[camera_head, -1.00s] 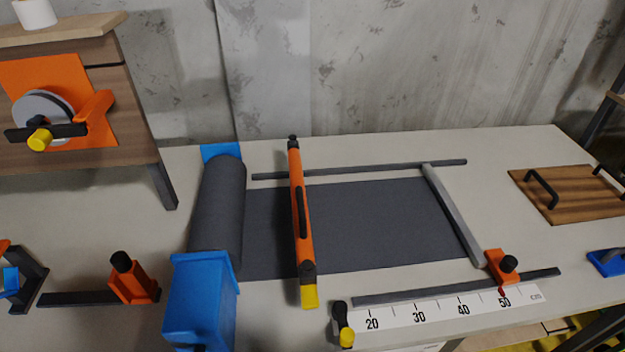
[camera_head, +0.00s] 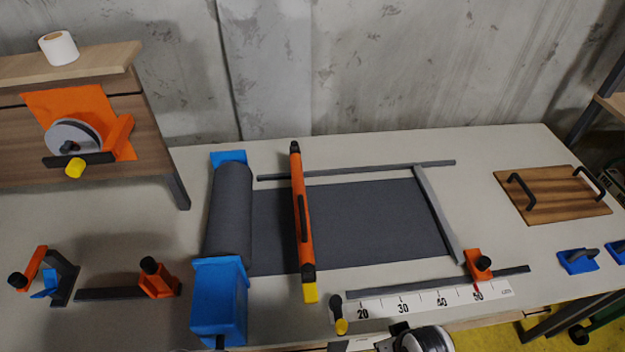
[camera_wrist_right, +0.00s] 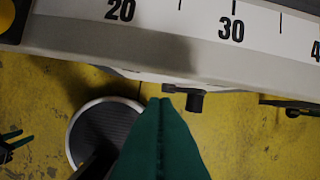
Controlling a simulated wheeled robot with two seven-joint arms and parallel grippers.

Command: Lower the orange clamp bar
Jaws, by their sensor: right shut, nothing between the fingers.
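The orange clamp bar (camera_head: 303,225) lies across the dark grey sheet (camera_head: 375,220), beside the grey roll (camera_head: 229,212). It has a black handle along its middle and a yellow tip at its front end. I cannot tell how far it stands above the sheet. In the right wrist view my right gripper (camera_wrist_right: 162,102) has its green fingers together, with nothing between them. It is below the table's front edge, near the ruler's 20 to 30 marks. Part of my right arm shows at the bottom of the head view. My left gripper is not in view.
Blue roll holders (camera_head: 220,295) stand at the sheet's left. A black lever with a yellow end (camera_head: 339,315) is left of the ruler (camera_head: 430,300). An orange stop (camera_head: 478,264) sits on the front rail. A wooden board (camera_head: 553,195) lies at the right.

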